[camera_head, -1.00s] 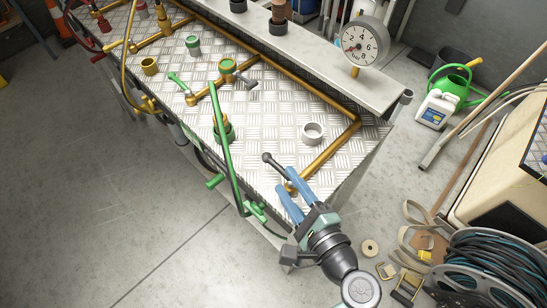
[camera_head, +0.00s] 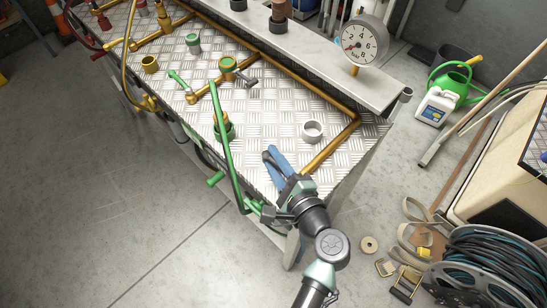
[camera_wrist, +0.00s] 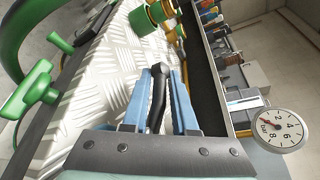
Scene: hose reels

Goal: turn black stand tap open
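The black stand tap's handle (camera_wrist: 158,96) is a dark lever, pointing away from me between the two blue fingers of my gripper (camera_wrist: 157,76) in the wrist view. The fingers lie close along both sides of the lever and appear shut on it. In the head view my gripper (camera_head: 270,152) is at the front right corner of the metal bench, with its fingers close together. There the fingers and wrist hide most of the lever and the tap's body.
A green hose tap assembly (camera_head: 228,150) stands just left of my gripper. A pressure gauge (camera_head: 360,42) stands behind. A hose reel (camera_head: 480,262) is at right.

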